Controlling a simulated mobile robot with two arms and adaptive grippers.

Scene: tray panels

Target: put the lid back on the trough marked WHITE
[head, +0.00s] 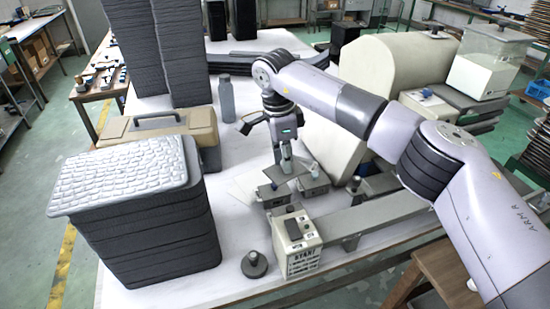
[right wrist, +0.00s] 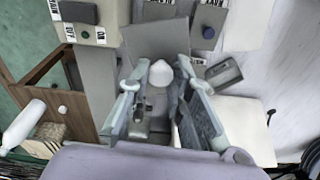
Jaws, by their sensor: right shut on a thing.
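My right gripper (head: 284,158) points down over the small grey troughs in the middle of the table. In the right wrist view its fingers (right wrist: 159,76) are shut on the pale round knob (right wrist: 160,73) of a flat grey lid (right wrist: 152,40). In the head view the lid (head: 287,173) hangs roughly level, just above or beside the troughs; I cannot tell if it touches one. One trough (head: 272,196) stands left of it and another (head: 314,188) right. Their labels are too small or cut off to read, so I cannot tell which is WHITE. My left gripper is out of view.
A box with a marked front panel (head: 298,247) stands in front of the troughs, with a dark round knob-like piece (head: 254,264) to its left. A tall stack of dark trays (head: 150,225) stands at left. A grey bottle (head: 226,98) stands behind.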

